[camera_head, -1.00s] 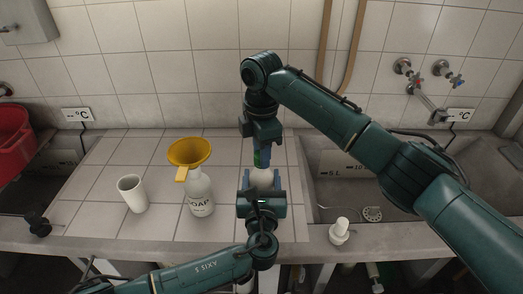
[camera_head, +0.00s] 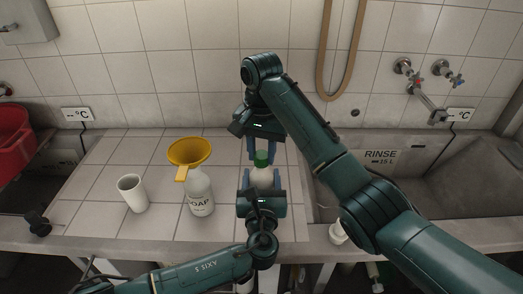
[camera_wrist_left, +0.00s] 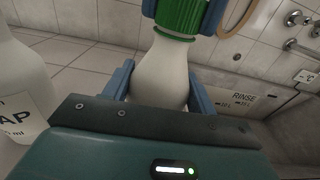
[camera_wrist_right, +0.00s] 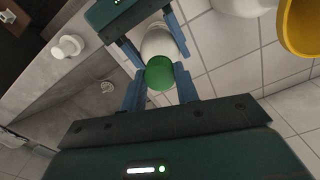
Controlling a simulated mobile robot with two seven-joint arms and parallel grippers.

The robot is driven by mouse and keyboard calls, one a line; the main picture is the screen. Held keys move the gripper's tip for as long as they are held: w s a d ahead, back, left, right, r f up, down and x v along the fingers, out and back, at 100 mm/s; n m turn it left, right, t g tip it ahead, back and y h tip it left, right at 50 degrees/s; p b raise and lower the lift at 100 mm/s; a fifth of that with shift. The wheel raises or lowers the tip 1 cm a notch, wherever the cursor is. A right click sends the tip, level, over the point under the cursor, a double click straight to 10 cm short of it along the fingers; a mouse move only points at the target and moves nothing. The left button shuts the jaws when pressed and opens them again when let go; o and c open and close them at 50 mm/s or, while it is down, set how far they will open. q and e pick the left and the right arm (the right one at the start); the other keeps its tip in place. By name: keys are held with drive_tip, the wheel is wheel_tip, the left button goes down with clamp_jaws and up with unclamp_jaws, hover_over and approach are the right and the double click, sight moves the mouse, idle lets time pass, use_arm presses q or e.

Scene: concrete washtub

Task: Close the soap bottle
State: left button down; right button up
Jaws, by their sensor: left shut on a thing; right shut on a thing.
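A white bottle (camera_head: 262,176) with a green cap (camera_head: 261,158) stands upright near the counter's right end. My left gripper (camera_head: 262,182) is shut on the bottle's body; its blue fingers lie on both sides in the left wrist view (camera_wrist_left: 160,85). My right gripper (camera_head: 262,154) comes from above and is shut on the green cap, which sits on the bottle's neck. The right wrist view shows the cap (camera_wrist_right: 159,73) between its fingertips. The cap's threads are hidden. Another white bottle labelled SOAP (camera_head: 200,195) stands to the left, with a yellow funnel (camera_head: 189,152) on top.
A white cup (camera_head: 133,194) stands left of the SOAP bottle. A white pump top (camera_wrist_right: 68,46) sits on the sink's front ledge, partly behind my right arm in the head view. The sink basin (camera_head: 465,190) lies right; a red tub (camera_head: 14,140) is far left.

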drive_tip(key=o, duration=1.2)
wheel_tip(320, 180, up, 12)
drive_tip(key=shift+r, duration=0.1)
use_arm(q)
drive_tip(key=shift+c, duration=2)
unclamp_jaws()
drive_tip(key=s, duration=1.3)
use_arm(e)
drive_tip(key=shift+f, duration=0.2)
use_arm(q)
drive_tip(key=shift+s, duration=0.1)
